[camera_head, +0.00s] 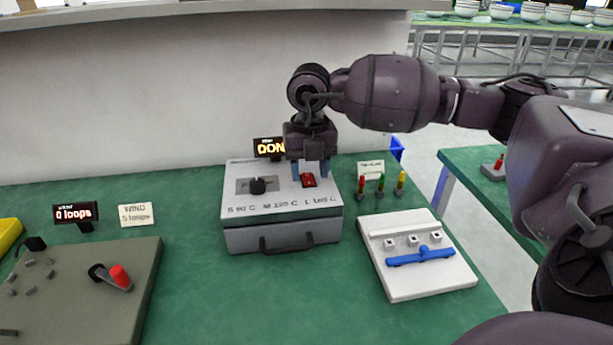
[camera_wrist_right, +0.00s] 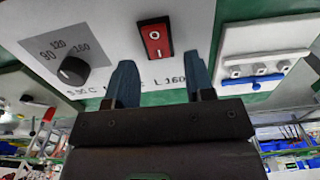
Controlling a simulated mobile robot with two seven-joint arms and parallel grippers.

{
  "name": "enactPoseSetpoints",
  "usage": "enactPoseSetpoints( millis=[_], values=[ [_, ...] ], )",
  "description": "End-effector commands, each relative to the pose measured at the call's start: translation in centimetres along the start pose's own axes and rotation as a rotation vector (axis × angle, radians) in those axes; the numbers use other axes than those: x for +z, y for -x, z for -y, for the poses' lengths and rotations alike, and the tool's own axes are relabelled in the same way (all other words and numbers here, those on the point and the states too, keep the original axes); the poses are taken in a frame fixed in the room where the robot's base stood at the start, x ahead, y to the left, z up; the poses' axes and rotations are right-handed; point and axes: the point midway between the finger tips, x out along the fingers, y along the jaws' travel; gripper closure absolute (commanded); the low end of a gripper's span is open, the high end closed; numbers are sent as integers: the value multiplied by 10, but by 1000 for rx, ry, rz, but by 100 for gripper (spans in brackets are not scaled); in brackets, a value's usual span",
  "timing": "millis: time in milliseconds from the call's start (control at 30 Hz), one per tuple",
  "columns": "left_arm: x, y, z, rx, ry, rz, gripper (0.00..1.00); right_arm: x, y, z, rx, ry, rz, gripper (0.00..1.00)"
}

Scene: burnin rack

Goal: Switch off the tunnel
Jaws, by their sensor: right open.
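The tunnel is a white-topped box (camera_head: 283,237) on the green table, with a black dial (camera_head: 258,185) and a red rocker switch (camera_head: 308,180) on its top. The switch (camera_wrist_right: 157,41) also shows in the right wrist view, with I and O marks on it. My right gripper (camera_head: 311,168) is above the switch side of the box. In the right wrist view its two blue fingers (camera_wrist_right: 163,85) are apart with nothing between them, and the switch lies just beyond the tips. Whether they touch the box top is unclear. My left gripper is not in view.
A display (camera_head: 269,147) reading "DON", partly hidden, stands behind the box. A white block with a blue bar (camera_head: 415,258) lies to the right, near several coloured pegs (camera_head: 381,184). A grey winding board (camera_head: 85,290) with a red-knobbed crank is at left.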

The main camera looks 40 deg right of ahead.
Motion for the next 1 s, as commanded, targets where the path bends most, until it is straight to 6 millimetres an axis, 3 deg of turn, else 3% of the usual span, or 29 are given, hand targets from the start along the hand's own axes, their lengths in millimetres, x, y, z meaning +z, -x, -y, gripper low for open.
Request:
enactPoseSetpoints(
  millis=[133,500,833,1000],
  values=[
    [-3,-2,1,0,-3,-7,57,0,-14,0,-1,0,-1,51],
    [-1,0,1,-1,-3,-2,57,0,-16,0,2,1,1,51],
    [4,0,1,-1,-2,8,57,0,-16,0,2,1,1,100],
    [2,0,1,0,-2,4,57,1,-15,-1,2,-1,-26,100]
  ],
)
